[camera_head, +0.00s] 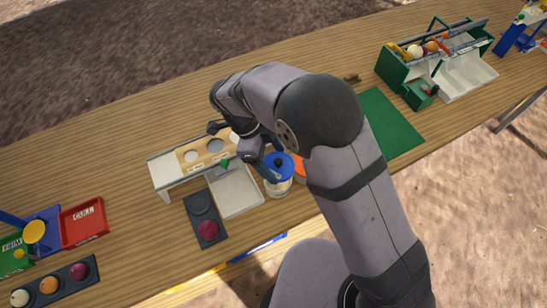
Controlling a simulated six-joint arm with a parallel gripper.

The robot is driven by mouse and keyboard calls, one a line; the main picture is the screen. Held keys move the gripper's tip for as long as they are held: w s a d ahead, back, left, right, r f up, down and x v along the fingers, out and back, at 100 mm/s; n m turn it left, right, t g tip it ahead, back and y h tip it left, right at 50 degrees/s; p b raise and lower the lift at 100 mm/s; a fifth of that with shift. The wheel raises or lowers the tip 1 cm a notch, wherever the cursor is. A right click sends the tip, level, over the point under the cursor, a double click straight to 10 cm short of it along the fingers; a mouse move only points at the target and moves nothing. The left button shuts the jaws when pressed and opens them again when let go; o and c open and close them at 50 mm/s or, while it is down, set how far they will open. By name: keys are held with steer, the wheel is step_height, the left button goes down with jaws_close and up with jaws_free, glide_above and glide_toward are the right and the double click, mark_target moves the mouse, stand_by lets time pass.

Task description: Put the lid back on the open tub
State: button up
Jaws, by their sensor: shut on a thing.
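A clear tub (278,189) with pale contents stands upright near the table's front edge, beside my forearm. A blue lid (285,172) is at the top of this tub. Whether it is seated or held just above the rim cannot be told. My gripper (268,166) points down at the lid's left side and is shut on it; the fingertips are small and partly hidden by the wrist. Something orange and round (299,168) shows right of the lid, mostly hidden by my arm.
A pale tray (237,196) and a dark tray with a red onion (208,229) lie left of the tub. Behind them is a raised white rack (172,172) with round holes. A green mat (388,125) and green crate (396,72) are to the right. A red CULL tray (84,222) is far left.

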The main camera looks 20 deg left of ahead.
steer(key=shift+f, duration=0.15)
steer(key=shift+f+b, duration=2.1)
steer(key=shift+f, duration=0.9)
steer(key=shift+f+b, duration=0.15)
steer(key=shift+b, duration=0.35)
stand_by(0.5)
stand_by(0.3)
steer(key=o, duration=1.3)
steer(key=shift+r+p, duration=2.2)
steer(key=shift+r, duration=1.35)
